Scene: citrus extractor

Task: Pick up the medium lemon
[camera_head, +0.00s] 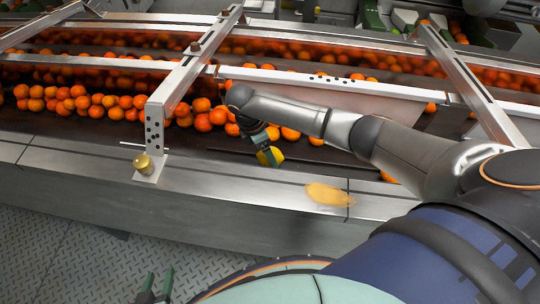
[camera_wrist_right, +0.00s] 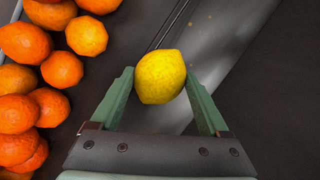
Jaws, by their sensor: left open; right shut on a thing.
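The yellow lemon (camera_head: 272,157) is at the near edge of the dark conveyor in the head view. It also shows in the right wrist view (camera_wrist_right: 160,77), between the two green fingertips. My right gripper (camera_head: 266,147) reaches in from the right and is shut on the lemon. In the right wrist view, the fingers of this gripper (camera_wrist_right: 160,88) touch the lemon on both sides. My left gripper (camera_head: 157,284) is at the bottom of the head view, open and empty, over the patterned metal floor, away from the lemon.
Several oranges (camera_head: 80,98) lie along the conveyor; in the right wrist view, oranges (camera_wrist_right: 62,69) sit left of the gripper. A metal cross bar (camera_head: 180,85) stands left of it. A flat yellow patch (camera_head: 328,194) lies on the metal ledge (camera_head: 230,182). A brass knob (camera_head: 143,162) sits there too.

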